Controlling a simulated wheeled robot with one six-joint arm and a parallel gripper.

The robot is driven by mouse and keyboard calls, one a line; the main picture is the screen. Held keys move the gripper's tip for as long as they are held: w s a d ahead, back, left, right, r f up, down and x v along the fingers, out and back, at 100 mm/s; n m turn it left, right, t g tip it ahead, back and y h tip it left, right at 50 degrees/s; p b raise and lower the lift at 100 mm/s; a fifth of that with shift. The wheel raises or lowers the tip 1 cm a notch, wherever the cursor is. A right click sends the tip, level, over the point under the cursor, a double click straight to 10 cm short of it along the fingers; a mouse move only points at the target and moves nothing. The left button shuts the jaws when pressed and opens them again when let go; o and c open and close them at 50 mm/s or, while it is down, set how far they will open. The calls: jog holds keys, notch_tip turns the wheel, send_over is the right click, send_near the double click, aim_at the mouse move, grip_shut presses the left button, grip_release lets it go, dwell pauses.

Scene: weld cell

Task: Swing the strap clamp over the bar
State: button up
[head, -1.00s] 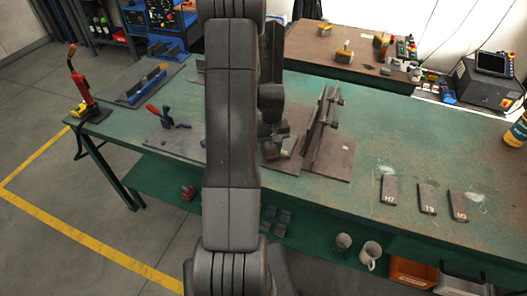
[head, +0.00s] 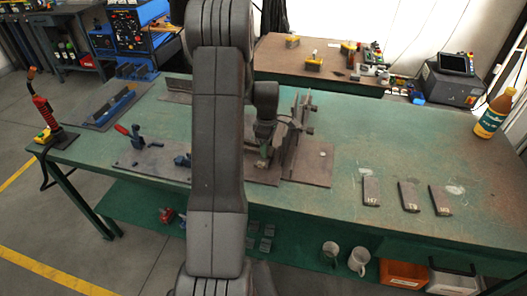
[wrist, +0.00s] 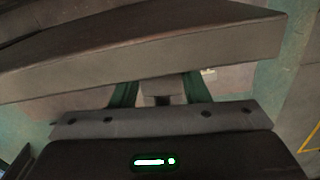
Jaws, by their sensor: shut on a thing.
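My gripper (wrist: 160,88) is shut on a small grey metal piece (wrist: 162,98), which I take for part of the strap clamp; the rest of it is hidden. In the wrist view a long, broad steel bar (wrist: 150,50) crosses just beyond the fingertips; I cannot tell whether it touches the held piece. In the head view my gripper is down at the left side of an upright steel fixture (head: 298,130) on a brown base plate (head: 307,165). My own arm hides much of this spot.
The green bench (head: 460,160) has three small labelled plates (head: 371,190) to the right and a bottle (head: 493,112) at the far right. A red torch (head: 42,112) stands at the left end.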

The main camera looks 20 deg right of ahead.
jog(key=shift+w+d+n, duration=0.4)
jog(key=shift+w+n, duration=0.15)
jog(key=shift+n, duration=0.15)
jog(key=shift+r, duration=0.1)
jog(key=o, duration=1.4)
notch_tip(320, 180, up, 14)
jog(key=shift+f+b, duration=0.15)
jog(key=shift+b, duration=0.3)
jog(key=shift+f, duration=0.1)
notch_tip(320, 180, down, 14)
jog(key=shift+r+p, duration=0.1)
jog(key=shift+p, duration=0.25)
